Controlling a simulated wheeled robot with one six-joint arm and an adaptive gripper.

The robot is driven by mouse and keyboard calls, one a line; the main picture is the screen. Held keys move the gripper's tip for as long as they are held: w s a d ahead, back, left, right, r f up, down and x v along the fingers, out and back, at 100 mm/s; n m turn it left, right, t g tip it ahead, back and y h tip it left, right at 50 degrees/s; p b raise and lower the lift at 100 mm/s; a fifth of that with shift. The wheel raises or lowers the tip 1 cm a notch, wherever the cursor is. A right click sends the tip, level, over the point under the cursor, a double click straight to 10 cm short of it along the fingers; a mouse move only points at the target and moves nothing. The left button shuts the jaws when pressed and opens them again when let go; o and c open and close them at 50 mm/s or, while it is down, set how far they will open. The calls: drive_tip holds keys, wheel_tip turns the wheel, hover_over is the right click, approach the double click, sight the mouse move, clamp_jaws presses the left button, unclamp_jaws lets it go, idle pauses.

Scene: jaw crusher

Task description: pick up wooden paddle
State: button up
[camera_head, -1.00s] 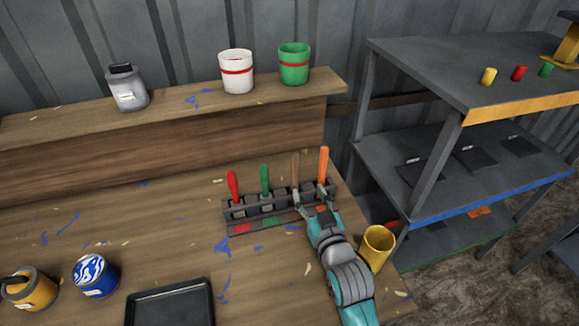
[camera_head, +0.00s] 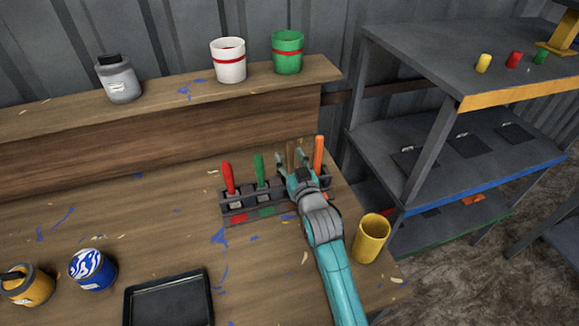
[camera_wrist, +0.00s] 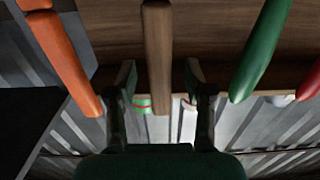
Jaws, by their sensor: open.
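The wooden paddle's brown handle (camera_head: 290,154) stands upright in the dark rack (camera_head: 236,203), between a green handle and an orange one. Its lower part is hidden by my gripper. My gripper (camera_head: 292,158) is open at the paddle, its fingers on either side of the handle. In the wrist view the brown handle (camera_wrist: 158,60) shows between the two spread fingers (camera_wrist: 160,78), with a gap on each side. I cannot tell how deep between the fingers it sits.
An orange handle (camera_head: 318,153) stands close on the right, a green handle (camera_head: 259,169) and a red one (camera_head: 228,178) on the left. A yellow cup (camera_head: 370,240) stands right of my arm. A black tray (camera_head: 128,305) lies at the front.

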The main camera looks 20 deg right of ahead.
drive_tip(key=shift+w, duration=0.3)
clamp_jaws()
